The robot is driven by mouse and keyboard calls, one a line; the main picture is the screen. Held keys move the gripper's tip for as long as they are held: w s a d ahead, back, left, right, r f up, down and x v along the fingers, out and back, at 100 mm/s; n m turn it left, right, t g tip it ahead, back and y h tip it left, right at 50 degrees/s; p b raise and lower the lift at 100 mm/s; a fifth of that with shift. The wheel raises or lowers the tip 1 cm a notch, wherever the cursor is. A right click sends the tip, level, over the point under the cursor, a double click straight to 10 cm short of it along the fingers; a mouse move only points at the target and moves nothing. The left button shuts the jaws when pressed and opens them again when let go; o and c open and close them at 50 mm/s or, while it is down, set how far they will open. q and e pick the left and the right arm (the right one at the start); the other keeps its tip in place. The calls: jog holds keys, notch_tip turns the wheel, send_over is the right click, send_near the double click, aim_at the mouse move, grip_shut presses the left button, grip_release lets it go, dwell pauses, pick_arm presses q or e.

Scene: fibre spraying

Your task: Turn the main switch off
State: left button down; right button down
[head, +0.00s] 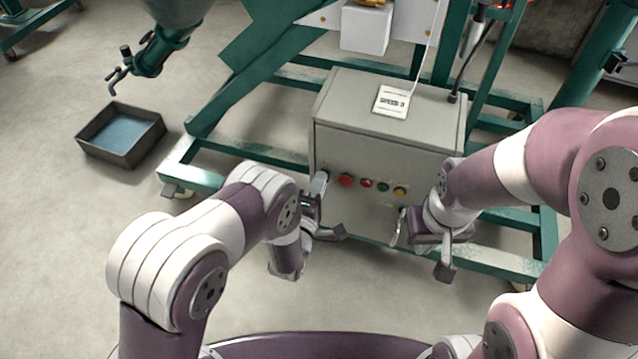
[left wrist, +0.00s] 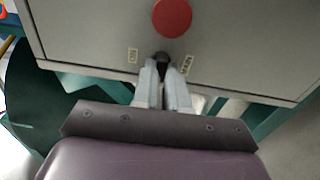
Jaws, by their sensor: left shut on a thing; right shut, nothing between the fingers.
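The grey control box (head: 340,150) stands in front of me with a row of buttons on its front. My left gripper (head: 321,178) is at the left end of that row. In the left wrist view my left gripper (left wrist: 163,68) has its two pale fingers closed around a small dark switch knob (left wrist: 162,58). Small labels sit on either side of the knob, too small to read. The knob's turned position is hard to tell. The fingers hide it in the head view. My right gripper (head: 398,227) is shut and empty, low by the box's right front.
A large red button (head: 346,180) sits right beside the left gripper; it also shows in the left wrist view (left wrist: 172,16). Smaller red, green and yellow buttons (head: 400,191) follow. Green frame beams (head: 250,150) surround the box. A tray (head: 121,134) lies on the floor at left.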

pick_arm(q)
jog(key=c, duration=1.2)
grip_release()
jog(key=shift+o, duration=0.2)
jog(key=shift+s, duration=0.1)
jog(key=p+v, duration=0.4)
jog(key=v, duration=0.8)
jog(key=shift+s, duration=0.25)
jog(key=shift+a, duration=0.15)
